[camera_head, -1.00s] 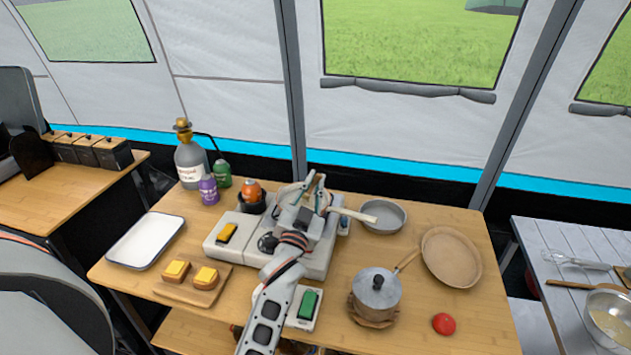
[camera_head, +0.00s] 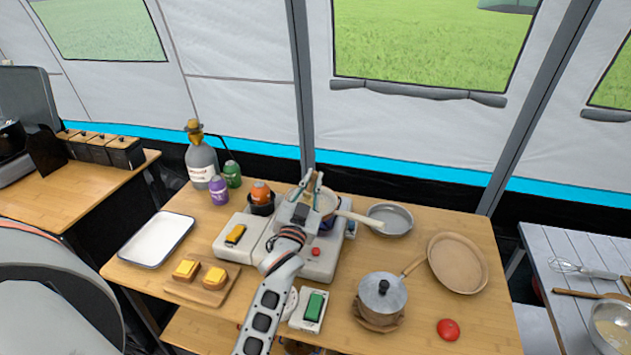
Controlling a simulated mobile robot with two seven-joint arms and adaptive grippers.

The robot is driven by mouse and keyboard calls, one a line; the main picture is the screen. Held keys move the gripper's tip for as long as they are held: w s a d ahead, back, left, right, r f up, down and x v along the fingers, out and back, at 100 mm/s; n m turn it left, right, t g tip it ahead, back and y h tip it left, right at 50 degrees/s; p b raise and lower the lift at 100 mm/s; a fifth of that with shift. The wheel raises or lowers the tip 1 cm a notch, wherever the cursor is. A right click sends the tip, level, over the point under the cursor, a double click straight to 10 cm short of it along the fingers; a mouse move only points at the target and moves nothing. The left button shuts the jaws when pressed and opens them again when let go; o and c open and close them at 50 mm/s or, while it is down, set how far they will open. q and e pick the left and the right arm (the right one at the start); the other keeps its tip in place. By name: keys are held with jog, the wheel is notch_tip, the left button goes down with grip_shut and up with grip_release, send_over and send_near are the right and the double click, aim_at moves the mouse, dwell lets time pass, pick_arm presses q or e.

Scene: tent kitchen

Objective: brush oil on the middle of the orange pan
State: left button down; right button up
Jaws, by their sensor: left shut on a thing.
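My left gripper (camera_head: 307,185) reaches in from the front and is over this pan. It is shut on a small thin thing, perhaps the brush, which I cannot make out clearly. Its tip against the pan is hidden. My right gripper is not in view.
A lidded pot (camera_head: 382,298), a round wooden plate (camera_head: 457,262) and a tomato (camera_head: 448,329) are at the right. A board with toast (camera_head: 202,283), a white tray (camera_head: 157,239) and bottles (camera_head: 218,189) are at the left.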

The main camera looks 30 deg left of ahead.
pick_arm(q)
jog(key=shift+n, duration=0.3)
jog(key=shift+a+r+p, duration=0.2)
jog(key=shift+r+p, duration=0.05)
jog(key=shift+r, duration=1.3)
jog(key=shift+a+r+p, duration=0.2)
jog(key=shift+r, duration=1.35)
jog(key=shift+r, duration=1.5)
